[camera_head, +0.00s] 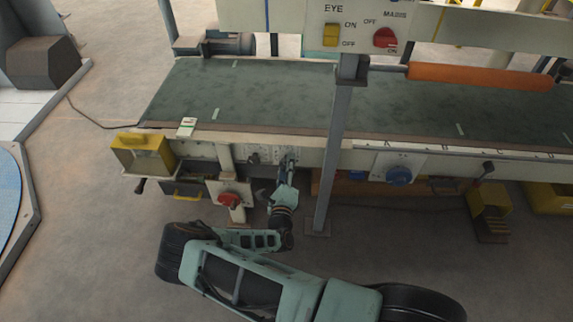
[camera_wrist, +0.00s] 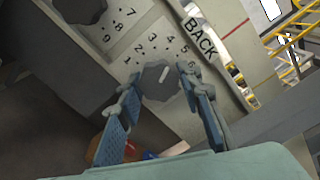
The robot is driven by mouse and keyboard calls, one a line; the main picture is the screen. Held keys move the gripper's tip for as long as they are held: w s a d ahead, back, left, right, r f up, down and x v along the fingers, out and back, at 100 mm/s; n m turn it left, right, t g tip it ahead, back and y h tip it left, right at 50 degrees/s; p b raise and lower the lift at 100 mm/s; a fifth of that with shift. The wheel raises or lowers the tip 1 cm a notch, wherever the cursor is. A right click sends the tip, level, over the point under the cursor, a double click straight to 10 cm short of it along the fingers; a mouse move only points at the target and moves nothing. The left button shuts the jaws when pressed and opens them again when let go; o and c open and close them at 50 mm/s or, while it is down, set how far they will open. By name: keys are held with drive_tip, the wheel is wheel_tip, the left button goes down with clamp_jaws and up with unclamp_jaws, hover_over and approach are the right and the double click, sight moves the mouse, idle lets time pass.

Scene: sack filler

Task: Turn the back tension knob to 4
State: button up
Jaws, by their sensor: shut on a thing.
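The back tension knob (camera_wrist: 160,80) is a dark grey faceted dial on a pale panel, with the word BACK beside its scale. The digits 1 to 6 arc around its upper side in the wrist view. A short white mark on its face points up and slightly right, toward the 4 and 5 side; I cannot tell exactly which digit it meets. My gripper (camera_wrist: 159,76) is shut on this knob, one finger on each side. In the head view my gripper (camera_head: 287,165) reaches the panel under the belt, and hides the knob there.
Another dark knob (camera_wrist: 80,6) with digits up to 9 sits at upper left in the wrist view. In the head view a grey post (camera_head: 337,150) stands close right of my arm. A red knob (camera_head: 229,200) is to the left, a blue knob (camera_head: 399,176) to the right.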

drive_tip(key=shift+n, duration=0.5)
drive_tip(key=o, duration=1.2)
drive_tip(key=shift+c, duration=0.2)
wheel_tip(320, 180, up, 9)
drive_tip(key=shift+d, duration=0.15)
drive_tip(key=shift+r, duration=0.6)
